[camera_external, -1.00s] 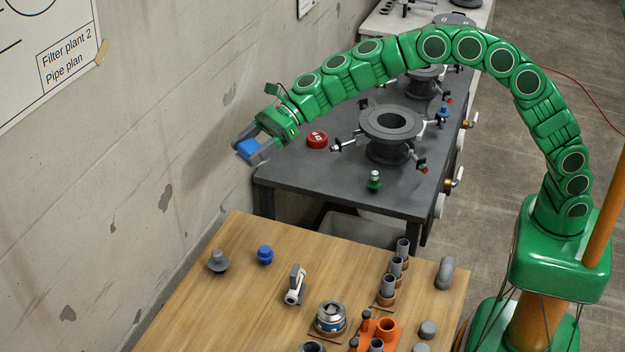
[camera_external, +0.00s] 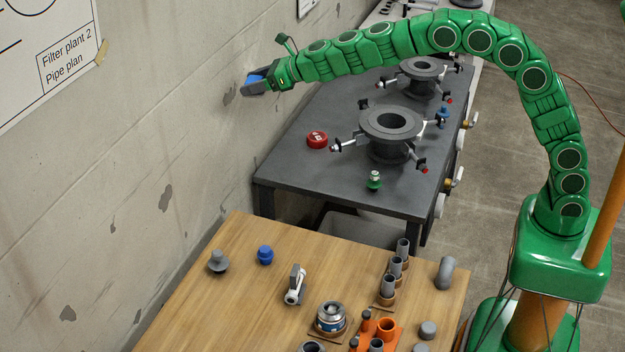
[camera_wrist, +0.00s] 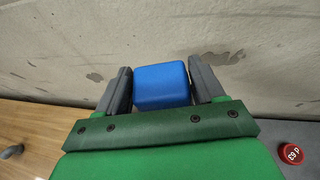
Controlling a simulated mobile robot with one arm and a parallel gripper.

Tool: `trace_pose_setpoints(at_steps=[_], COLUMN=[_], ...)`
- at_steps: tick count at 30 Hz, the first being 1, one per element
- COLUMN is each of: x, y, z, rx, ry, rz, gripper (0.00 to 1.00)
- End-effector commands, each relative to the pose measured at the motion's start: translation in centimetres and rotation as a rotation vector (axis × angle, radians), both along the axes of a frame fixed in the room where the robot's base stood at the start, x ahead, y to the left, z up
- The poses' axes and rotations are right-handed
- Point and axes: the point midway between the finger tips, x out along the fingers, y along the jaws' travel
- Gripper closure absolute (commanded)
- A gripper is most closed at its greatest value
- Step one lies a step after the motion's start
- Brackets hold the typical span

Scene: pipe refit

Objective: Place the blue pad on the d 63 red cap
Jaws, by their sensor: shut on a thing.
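The blue pad (camera_wrist: 161,85) is a rounded blue block held between the two grey fingers of my gripper (camera_wrist: 163,88) in the wrist view. In the external view my gripper (camera_external: 256,86) is shut on the blue pad (camera_external: 254,78), up in the air close to the wall, above and left of the dark table. The red cap (camera_external: 317,140) lies on the dark table toward its left side, with white marking on top. In the wrist view the red cap (camera_wrist: 291,154) shows at the lower right, and its marking reads d 63. The pad is apart from the cap.
The concrete wall (camera_external: 190,120) is close beside my gripper. A grey flanged pipe (camera_external: 390,135) with clamps stands right of the red cap on the dark table (camera_external: 290,180). A small green-and-white fitting (camera_external: 374,180) stands nearby. The wooden table (camera_external: 220,300) in front holds several pipe parts.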

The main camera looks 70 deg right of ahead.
Motion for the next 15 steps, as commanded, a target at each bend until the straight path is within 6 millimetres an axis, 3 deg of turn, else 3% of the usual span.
trace_pose_setpoints(at_steps=[15], x=[0.1], y=[-1.4], z=[0.0], rx=[-0.001], ry=[0.0], rz=[-0.044], gripper=[0.62])
